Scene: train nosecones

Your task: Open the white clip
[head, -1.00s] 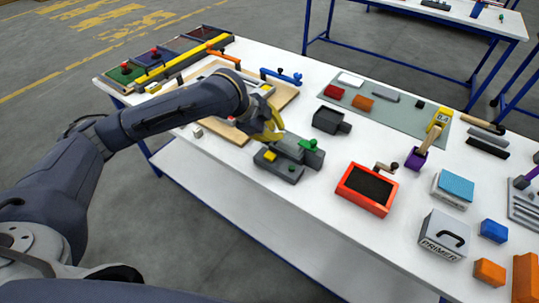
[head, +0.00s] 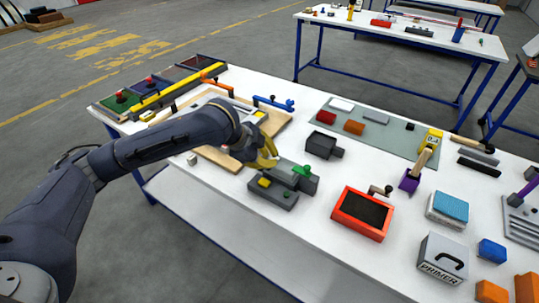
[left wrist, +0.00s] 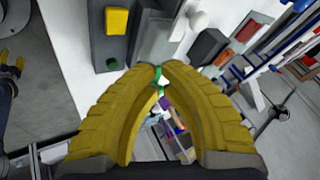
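My left gripper (head: 267,153) hovers at the back left of a dark grey fixture (head: 273,197) with a yellow block (head: 264,182) and a green knob (head: 303,171). In the left wrist view its curved yellow fingers (left wrist: 160,70) come together at the tips, with a narrow arch-shaped gap between them. Something green and white shows through that gap; I cannot tell if it touches the fingers. The yellow block (left wrist: 117,20) shows at upper left there. I cannot pick out the white clip for certain. A small white block (head: 192,159) sits near the table's front left edge. My right gripper is out of view.
A wooden board (head: 222,157) lies partly under my left arm, with orange (head: 214,81) and blue (head: 273,103) clamps behind it. A dark grey box (head: 323,146) and an orange-red tray (head: 340,216) stand to the right. The table's front edge is close to the fixture.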

